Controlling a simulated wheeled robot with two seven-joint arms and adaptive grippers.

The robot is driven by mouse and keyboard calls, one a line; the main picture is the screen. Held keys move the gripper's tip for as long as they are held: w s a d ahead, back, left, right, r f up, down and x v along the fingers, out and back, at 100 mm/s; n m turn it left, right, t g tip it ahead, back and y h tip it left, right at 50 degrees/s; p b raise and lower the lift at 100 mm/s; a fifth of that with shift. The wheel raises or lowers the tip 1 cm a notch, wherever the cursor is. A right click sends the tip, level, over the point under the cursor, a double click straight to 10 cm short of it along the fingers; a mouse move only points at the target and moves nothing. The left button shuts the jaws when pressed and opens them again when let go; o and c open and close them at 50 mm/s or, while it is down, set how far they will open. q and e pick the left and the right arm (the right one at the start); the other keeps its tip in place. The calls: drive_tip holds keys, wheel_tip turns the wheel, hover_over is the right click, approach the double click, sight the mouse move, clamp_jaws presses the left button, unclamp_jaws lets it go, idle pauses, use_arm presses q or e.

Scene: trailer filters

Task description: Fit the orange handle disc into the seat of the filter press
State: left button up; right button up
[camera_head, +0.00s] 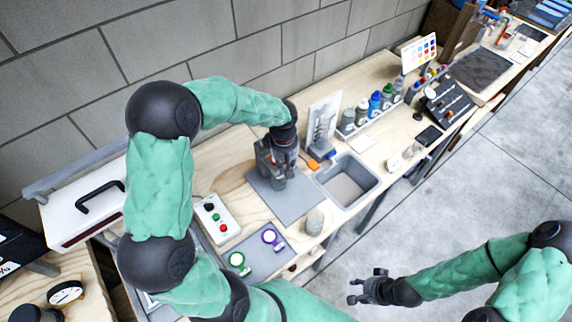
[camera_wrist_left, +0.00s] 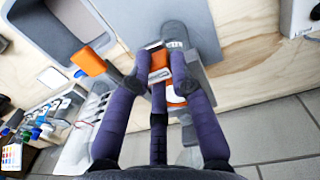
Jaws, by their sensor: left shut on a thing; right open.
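My left gripper (camera_head: 277,165) is low over the grey mat (camera_head: 291,205). In the left wrist view its dark fingers (camera_wrist_left: 166,84) are closed around a small orange and white piece (camera_wrist_left: 175,94), apparently the orange handle disc; the fingers partly cover it. A grey upright body (camera_wrist_left: 174,36), apparently the filter press, stands just beyond the fingertips. Its seat is hidden, and I cannot tell whether the disc touches it. My right gripper (camera_head: 369,288) is open and empty, out over the floor in front of the bench.
A grey sink bin (camera_head: 368,198) is right of the mat, with a separate orange block (camera_head: 313,165) at its left. A button box (camera_head: 216,219) is left. Several bottles (camera_head: 375,104) stand behind the bin.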

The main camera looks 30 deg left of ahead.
use_arm(q)
drive_tip(key=shift+f, duration=0.15)
drive_tip(key=o, duration=0.8)
drive_tip(key=shift+o, duration=0.2)
drive_tip(key=shift+r, duration=0.2)
wheel_tip(320, 180, up, 12)
drive_tip(key=p, duration=0.1)
drive_tip(key=shift+s+a, duration=0.15)
drive_tip(key=shift+s, duration=0.05)
